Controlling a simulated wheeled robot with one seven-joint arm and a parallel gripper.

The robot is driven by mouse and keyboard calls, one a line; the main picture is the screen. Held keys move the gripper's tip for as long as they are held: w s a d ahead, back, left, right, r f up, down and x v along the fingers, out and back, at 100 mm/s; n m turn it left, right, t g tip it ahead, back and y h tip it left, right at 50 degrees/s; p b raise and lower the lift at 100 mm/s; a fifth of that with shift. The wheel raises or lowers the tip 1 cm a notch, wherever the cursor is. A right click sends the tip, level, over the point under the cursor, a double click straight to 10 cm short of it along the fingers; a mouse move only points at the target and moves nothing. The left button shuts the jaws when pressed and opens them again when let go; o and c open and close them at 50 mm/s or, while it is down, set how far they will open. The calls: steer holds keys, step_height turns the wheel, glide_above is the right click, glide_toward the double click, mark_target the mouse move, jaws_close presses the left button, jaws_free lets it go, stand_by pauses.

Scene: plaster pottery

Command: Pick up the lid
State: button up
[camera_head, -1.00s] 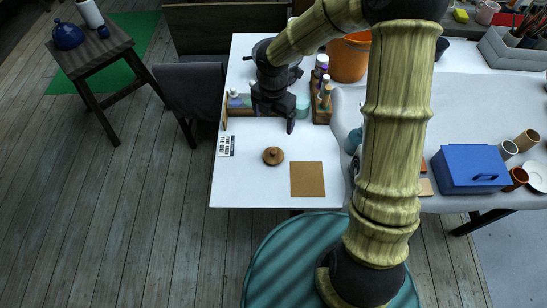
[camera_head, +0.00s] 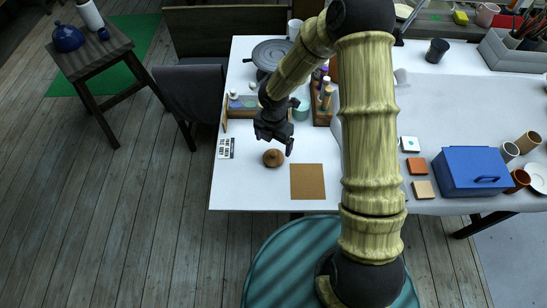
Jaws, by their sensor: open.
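The lid (camera_head: 273,158) is a small round brown piece with a knob on top. It lies on the white table, left of a flat square brown board (camera_head: 307,181). My gripper (camera_head: 278,147) is black and hangs just above and behind the lid, its fingers pointing down toward it. It is open and holds nothing. A gap between the fingers and the lid seems to remain, though the exact height is hard to tell from this view.
Small bottles in a wooden rack (camera_head: 323,108) and a grey turntable (camera_head: 271,54) stand behind my gripper. A printed card (camera_head: 226,148) lies to the left. A blue box (camera_head: 471,169) stands at right. The table's front edge is close to the lid.

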mark_target(274, 152)
steer(key=shift+f, duration=0.65)
steer(key=shift+d+f, duration=0.1)
steer(key=shift+f, duration=2.55)
steer(key=shift+s, duration=0.1)
steer(key=c, duration=1.1)
steer(key=shift+o, duration=0.2)
step_height(274, 152, up, 10)
steer(key=shift+r+p, duration=0.1)
steer(key=shift+p, duration=0.25)
